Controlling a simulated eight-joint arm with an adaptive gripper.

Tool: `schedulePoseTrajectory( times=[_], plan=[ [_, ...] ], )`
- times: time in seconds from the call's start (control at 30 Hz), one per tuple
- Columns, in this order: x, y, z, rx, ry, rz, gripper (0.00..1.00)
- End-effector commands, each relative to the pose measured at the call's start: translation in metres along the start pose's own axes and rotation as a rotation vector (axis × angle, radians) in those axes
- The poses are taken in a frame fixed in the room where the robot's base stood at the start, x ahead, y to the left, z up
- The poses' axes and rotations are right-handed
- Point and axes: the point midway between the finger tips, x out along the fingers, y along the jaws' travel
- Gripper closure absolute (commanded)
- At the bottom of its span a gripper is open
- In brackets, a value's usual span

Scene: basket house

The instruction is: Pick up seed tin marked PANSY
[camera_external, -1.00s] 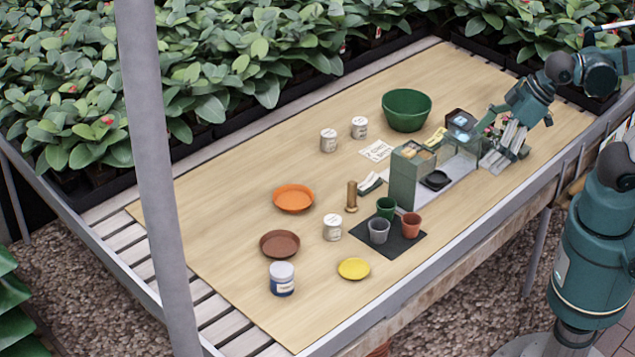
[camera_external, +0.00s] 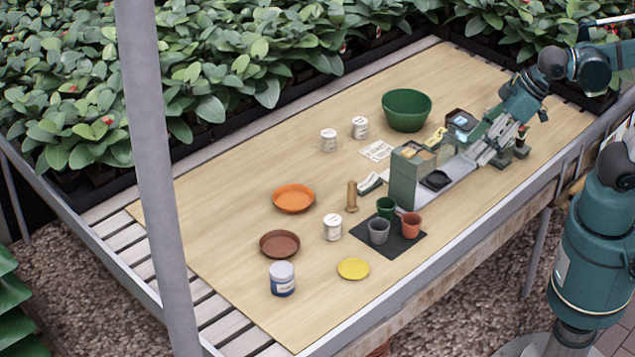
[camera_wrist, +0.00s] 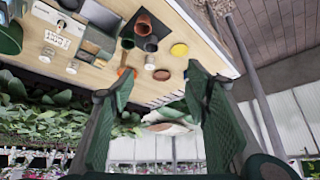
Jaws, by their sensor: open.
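Three small white tins with print stand on the bench: one front-middle (camera_external: 332,227), and two at the back, left (camera_external: 329,140) and right (camera_external: 360,128). A larger blue-and-white tin (camera_external: 282,279) stands near the front left. The lettering is too small to read, so I cannot tell which is PANSY. My gripper (camera_external: 480,155) is over the right part of the bench, by the green caddy, well away from the tins. In the wrist view my gripper (camera_wrist: 160,105) has its fingers spread with nothing between them; small tins show beyond.
A green-grey caddy (camera_external: 403,180) stands between my gripper and the front-middle tin. Pots on a dark mat (camera_external: 402,246), a wooden peg (camera_external: 351,196), orange (camera_external: 293,198), brown (camera_external: 280,244) and yellow (camera_external: 353,269) dishes and a green bowl (camera_external: 407,110) stand around. A metal post (camera_external: 158,180) crosses the left.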

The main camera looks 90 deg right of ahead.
Motion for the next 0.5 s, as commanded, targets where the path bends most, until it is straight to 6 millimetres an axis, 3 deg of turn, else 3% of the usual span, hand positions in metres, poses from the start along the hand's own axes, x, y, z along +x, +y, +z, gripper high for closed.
schedulePoseTrajectory(
  times=[0.5],
  plan=[
    [0.017,0.033,-0.07,0.195,-0.079,0.047,0.53]
  ],
)
